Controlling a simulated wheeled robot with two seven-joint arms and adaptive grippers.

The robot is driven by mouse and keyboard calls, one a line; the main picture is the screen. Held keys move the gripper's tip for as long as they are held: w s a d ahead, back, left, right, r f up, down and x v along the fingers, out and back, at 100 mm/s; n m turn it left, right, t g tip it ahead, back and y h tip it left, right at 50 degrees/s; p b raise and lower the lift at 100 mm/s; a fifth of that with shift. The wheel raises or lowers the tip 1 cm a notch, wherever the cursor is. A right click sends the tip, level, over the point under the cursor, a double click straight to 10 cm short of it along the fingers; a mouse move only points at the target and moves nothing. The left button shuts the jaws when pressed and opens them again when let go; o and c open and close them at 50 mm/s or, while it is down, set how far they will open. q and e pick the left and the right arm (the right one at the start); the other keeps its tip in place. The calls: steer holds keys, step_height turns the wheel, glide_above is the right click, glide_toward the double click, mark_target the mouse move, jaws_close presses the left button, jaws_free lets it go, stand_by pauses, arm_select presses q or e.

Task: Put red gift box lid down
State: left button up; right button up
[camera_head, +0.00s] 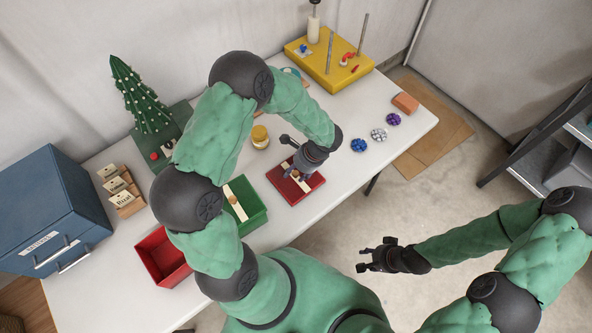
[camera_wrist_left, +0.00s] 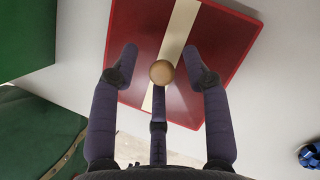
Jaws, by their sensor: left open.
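The red gift box lid (camera_head: 312,183), with a cream stripe and a round wooden knob (camera_wrist_left: 161,72), appears to lie flat on the white table, right of the green box. My left gripper (camera_head: 299,172) is directly over it. In the left wrist view, the open fingers (camera_wrist_left: 160,60) stand apart on both sides of the knob, with a third finger below it in the picture. Contact with the lid cannot be told. The open red box (camera_head: 150,245) stands at the table's front left, partly hidden by my left arm. My right gripper (camera_head: 372,257) is empty, off the table, its fingers spread.
A green box (camera_head: 253,215) with a cream stripe and knob stands left of the lid. A jar (camera_head: 260,138), a small tree (camera_head: 140,95), a blue cabinet (camera_head: 45,205) and a yellow board (camera_head: 325,72) surround the workspace. Several small bows and an orange block (camera_head: 405,102) lie right.

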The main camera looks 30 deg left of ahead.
arm_select(q)
steer(key=p+v, duration=0.2)
steer(key=v, duration=1)
steer(key=shift+p, duration=0.4)
